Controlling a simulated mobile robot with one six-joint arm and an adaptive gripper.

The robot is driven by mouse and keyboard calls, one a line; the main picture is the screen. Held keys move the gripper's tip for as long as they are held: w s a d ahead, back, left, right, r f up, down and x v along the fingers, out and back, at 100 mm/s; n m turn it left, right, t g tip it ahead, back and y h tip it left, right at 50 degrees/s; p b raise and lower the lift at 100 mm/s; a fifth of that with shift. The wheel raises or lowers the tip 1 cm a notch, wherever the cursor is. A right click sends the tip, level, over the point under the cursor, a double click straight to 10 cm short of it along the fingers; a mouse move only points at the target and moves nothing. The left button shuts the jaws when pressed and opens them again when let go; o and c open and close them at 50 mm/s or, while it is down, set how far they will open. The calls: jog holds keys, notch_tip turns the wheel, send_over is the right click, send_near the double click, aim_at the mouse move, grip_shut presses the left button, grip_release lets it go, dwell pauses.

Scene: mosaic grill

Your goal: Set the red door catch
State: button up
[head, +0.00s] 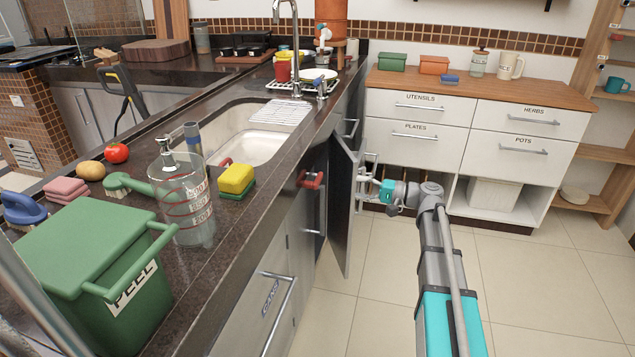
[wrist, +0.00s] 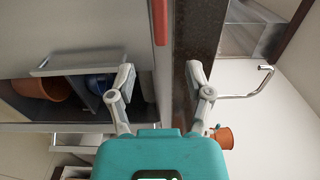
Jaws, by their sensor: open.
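The red door catch (head: 311,180) sits on the cabinet front just under the counter edge, left of an open grey cabinet door (head: 342,210). My gripper (head: 368,178) is beyond the catch, on the right side of that door and close to it. I cannot tell whether it touches the door. In the wrist view, my gripper (wrist: 160,78) has its two fingers spread wide, with nothing held between them. A red strip (wrist: 160,20) shows ahead of the fingers, cut off by the top edge; I cannot tell if it is the catch.
A metal bar handle (wrist: 255,92) lies right of the fingers. An open compartment with an orange pot (wrist: 42,88) is at left. Floor at right is clear.

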aim_at(320, 182)
jog(key=x, duration=1.3)
grip_shut()
